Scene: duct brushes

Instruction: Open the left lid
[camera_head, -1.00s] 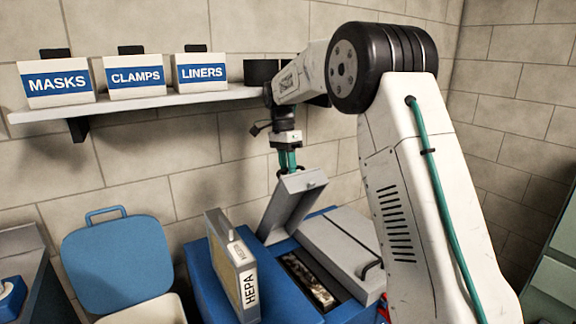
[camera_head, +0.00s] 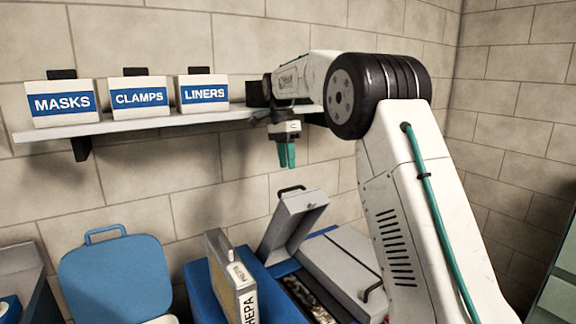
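The left lid (camera_head: 288,226) is a grey panel on the blue box (camera_head: 262,285). It stands raised and steeply tilted, and its dark handle (camera_head: 290,188) shows at the top edge. The opening beside it shows dark contents (camera_head: 309,301). The right lid (camera_head: 345,275) lies flat over its side, with a dark handle on it. My gripper (camera_head: 287,166) has teal fingers pointing down, above the left lid's handle and apart from it. Nothing shows between the fingers. They look close together, but their gap is too small to judge.
A shelf (camera_head: 170,121) with MASKS, CLAMPS and LINERS bins runs along the wall behind. A blue lidded bin (camera_head: 118,272) stands at left. Air above the lid is clear except for my arm.

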